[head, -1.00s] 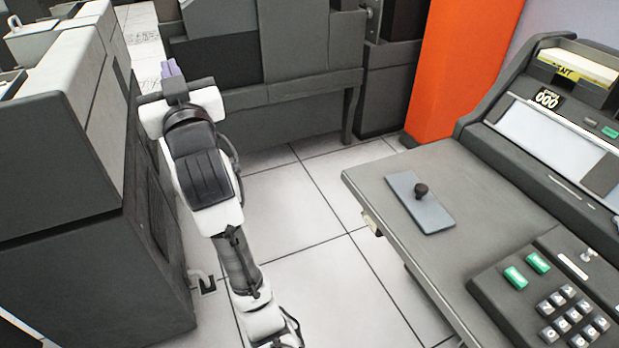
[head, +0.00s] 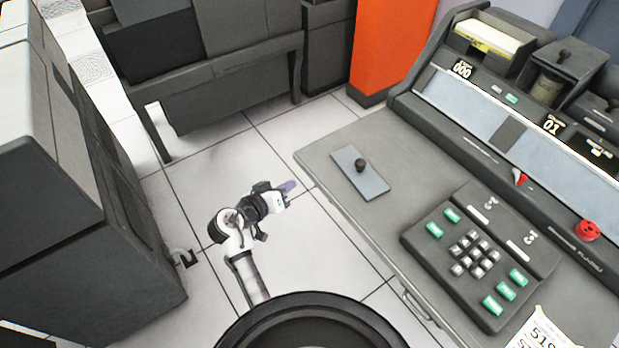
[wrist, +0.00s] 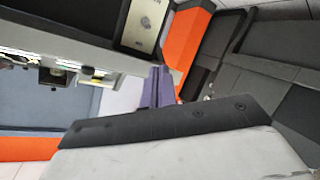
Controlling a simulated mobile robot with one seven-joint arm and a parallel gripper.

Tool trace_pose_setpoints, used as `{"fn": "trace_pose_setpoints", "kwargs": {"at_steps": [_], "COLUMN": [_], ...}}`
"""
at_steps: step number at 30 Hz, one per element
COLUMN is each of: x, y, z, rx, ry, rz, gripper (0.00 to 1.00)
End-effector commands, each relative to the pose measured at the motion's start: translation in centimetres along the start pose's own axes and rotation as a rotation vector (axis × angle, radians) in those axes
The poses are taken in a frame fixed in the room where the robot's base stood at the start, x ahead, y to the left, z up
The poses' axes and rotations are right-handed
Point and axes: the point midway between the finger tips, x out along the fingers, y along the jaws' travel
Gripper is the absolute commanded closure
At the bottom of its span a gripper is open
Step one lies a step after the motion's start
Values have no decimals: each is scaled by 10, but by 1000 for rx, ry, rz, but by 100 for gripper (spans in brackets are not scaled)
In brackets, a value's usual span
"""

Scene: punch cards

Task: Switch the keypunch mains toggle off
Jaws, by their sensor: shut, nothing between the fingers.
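The keypunch desk (head: 335,142) stands at the right in the head view. I cannot tell for sure which part is the mains toggle. In the wrist view a metal plate with a small round fitting (wrist: 146,24) sits in a dark frame, and small fittings (wrist: 56,75) show at the left. My gripper (head: 288,187) has purple fingers, shut and empty. In the head view it is left of the desk's near-left edge, apparently lower than the top. In the wrist view its fingers (wrist: 157,86) point towards the area below the plate, with no contact visible.
On the desk are a blue-grey plate (head: 372,184) with a dark knob, a keypad (head: 472,252), small silver switches (head: 488,203), a red-and-white lever (head: 519,177) and a red knob (head: 588,230). A dark cabinet (head: 60,235) stands left.

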Motion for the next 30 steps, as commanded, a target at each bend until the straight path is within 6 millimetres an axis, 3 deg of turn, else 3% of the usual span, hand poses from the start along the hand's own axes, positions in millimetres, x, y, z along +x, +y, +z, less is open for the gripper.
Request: {"fn": "trace_pose_setpoints", "kwargs": {"at_steps": [6,20,23,30], "x": [-15,-15,-7,35], "y": [-3,-2,-1,5], "z": [27,28,27,24], "rx": [-74,-82,-82,-82], "ry": [41,49,47,46], "rz": [91,105,106,106], "gripper": [100,100,100,100]}}
